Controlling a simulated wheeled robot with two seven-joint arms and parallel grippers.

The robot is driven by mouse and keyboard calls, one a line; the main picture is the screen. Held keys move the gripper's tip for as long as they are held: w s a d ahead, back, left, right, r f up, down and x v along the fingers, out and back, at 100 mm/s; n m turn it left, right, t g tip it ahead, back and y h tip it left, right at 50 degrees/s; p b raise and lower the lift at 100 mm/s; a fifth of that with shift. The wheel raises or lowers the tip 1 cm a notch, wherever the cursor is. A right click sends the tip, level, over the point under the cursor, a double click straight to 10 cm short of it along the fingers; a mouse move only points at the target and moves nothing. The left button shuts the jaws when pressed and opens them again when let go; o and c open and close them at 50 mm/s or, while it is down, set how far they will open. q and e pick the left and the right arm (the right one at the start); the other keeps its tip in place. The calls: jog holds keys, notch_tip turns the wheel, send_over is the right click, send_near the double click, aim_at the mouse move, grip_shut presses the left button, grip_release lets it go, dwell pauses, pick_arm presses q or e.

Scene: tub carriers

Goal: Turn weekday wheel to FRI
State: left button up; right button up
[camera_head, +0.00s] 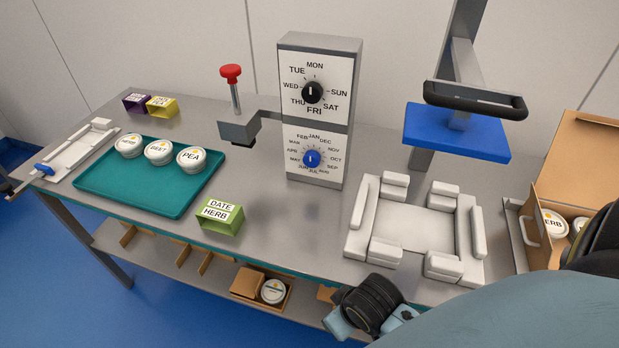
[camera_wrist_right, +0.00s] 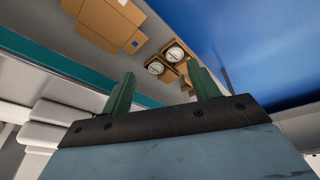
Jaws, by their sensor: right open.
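The weekday wheel (camera_head: 312,92) is a black knob on the upper white panel of a grey upright box. Day names ring it, with MON at the top and FRI at the bottom. Its white mark looks upright, towards MON. My right arm comes in at the lower right of the head view, low at the table's front edge and well away from the wheel. In the right wrist view my right gripper (camera_wrist_right: 160,70) is open, with two green fingers apart and nothing between them. My left gripper is not in view.
A blue month knob (camera_head: 311,159) sits below the wheel. A red-topped press (camera_head: 231,75) stands left of the box. A teal tray (camera_head: 110,196) holds white tubs. A white fixture (camera_head: 411,220) and a blue plate (camera_head: 457,133) stand right. An open carton (camera_head: 572,150) is far right.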

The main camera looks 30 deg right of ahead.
notch_tip(320, 180, up, 9)
jog(key=t+p, duration=0.1)
jog(key=m+t+h, duration=0.7)
jog(key=m+h, duration=0.2)
jog(key=h, duration=0.4)
send_near(310, 94)
jog(key=p+x, duration=0.3)
jog(key=x, duration=0.5)
jog(key=shift+w+d, duration=0.15)
jog(key=shift+w+d+h+p, duration=0.3)
jog(key=shift+w+d, duration=0.15)
jog(key=shift+d, duration=0.05)
jog(key=shift+c, duration=0.4)
jog(key=c, duration=0.9)
